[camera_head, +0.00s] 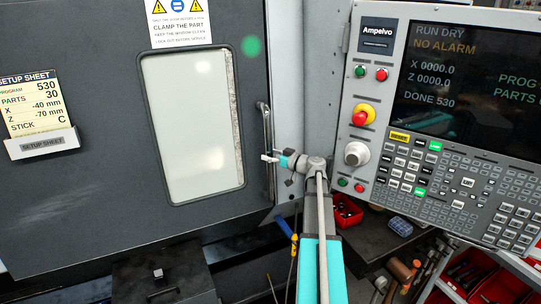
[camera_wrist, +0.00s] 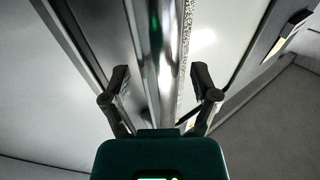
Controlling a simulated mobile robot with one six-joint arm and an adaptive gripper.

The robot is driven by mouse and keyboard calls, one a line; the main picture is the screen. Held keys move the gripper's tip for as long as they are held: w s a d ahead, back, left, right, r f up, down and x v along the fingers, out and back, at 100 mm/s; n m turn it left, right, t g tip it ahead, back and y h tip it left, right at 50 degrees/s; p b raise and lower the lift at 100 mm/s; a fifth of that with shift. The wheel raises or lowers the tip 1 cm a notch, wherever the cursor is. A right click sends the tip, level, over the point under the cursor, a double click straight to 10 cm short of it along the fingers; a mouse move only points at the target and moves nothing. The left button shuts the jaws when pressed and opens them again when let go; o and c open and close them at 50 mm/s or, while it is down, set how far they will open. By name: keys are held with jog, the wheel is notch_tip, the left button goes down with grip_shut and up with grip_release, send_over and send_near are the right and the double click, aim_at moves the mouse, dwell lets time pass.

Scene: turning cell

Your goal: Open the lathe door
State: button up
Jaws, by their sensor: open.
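The dark grey lathe door (camera_head: 90,120) fills the left of the head view, with a pale window (camera_head: 192,125). Its right edge lies along the light grey machine frame (camera_head: 286,70), with no clear gap showing. A vertical metal bar handle (camera_head: 267,125) stands near that edge. My gripper (camera_head: 270,159) is at the handle's lower half. In the wrist view, my gripper (camera_wrist: 160,76) is open, with one dark finger on each side of the shiny handle bar (camera_wrist: 158,45). Both fingers look apart from the bar. The exact depth of the bar between them is hard to tell.
The control panel (camera_head: 450,120) stands right of my arm and reads RUN DRY, NO ALARM. A setup sheet (camera_head: 32,105) hangs on the door. Red bins (camera_head: 347,210) and tools lie low on the right. A dark box (camera_head: 163,275) stands below the door.

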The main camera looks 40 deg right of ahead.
grip_shut()
dwell(0.7)
